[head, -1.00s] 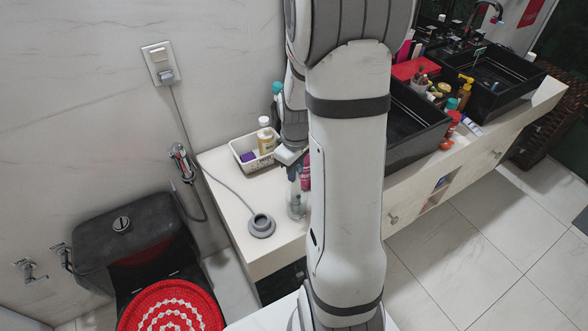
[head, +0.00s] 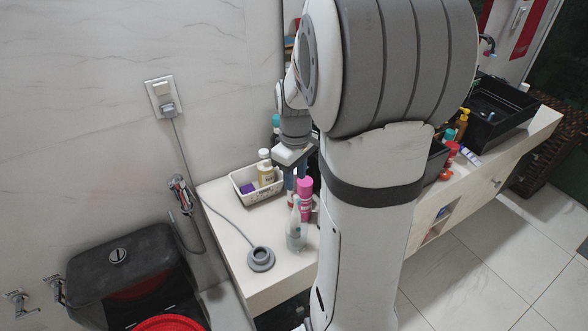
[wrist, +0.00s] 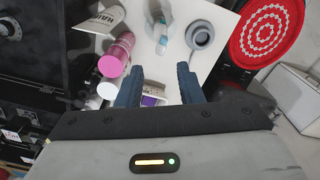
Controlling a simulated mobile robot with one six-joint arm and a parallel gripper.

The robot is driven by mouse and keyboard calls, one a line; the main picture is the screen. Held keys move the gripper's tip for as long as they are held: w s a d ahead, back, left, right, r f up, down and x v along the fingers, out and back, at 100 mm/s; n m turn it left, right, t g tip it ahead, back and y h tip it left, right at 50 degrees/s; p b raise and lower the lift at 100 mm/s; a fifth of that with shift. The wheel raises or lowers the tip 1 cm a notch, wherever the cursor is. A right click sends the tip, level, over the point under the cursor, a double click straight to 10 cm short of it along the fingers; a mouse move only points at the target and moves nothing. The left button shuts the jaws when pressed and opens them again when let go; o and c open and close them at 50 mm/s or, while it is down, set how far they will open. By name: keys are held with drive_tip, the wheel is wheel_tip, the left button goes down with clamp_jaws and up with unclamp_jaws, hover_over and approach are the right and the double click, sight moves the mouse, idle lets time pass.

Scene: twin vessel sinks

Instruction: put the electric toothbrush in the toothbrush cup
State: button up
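The toothbrush cup (head: 294,242) is clear and stands on the white counter near its front edge; it also shows at the top of the wrist view (wrist: 172,32). The electric toothbrush (head: 296,213), slim, white and teal, appears to stand in the cup, with its head above the rim. In the wrist view its teal part (wrist: 162,46) shows near the cup. My gripper (head: 291,188) points down above the counter, behind the cup and beside the basket. In the wrist view its two blue fingers (wrist: 157,78) are spread with nothing held between them.
A white basket (head: 262,196) with bottles and a purple box sits behind the cup. A pink bottle (head: 305,186) stands close to my fingers. A grey round charger base (head: 261,258) with a cord sits left of the cup. Black sinks (head: 490,115) lie further right.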

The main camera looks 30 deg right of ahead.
drive_tip(key=shift+r, duration=0.95)
drive_tip(key=s+a+r+m+t, duration=0.3)
drive_tip(key=s+a+r+m, duration=0.1)
drive_tip(key=s+a, duration=0.8)
drive_tip(key=shift+s+r+m, duration=0.4)
drive_tip(key=shift+s+r, duration=0.2)
drive_tip(key=shift+r, duration=0.05)
drive_tip(key=shift+a, duration=0.1)
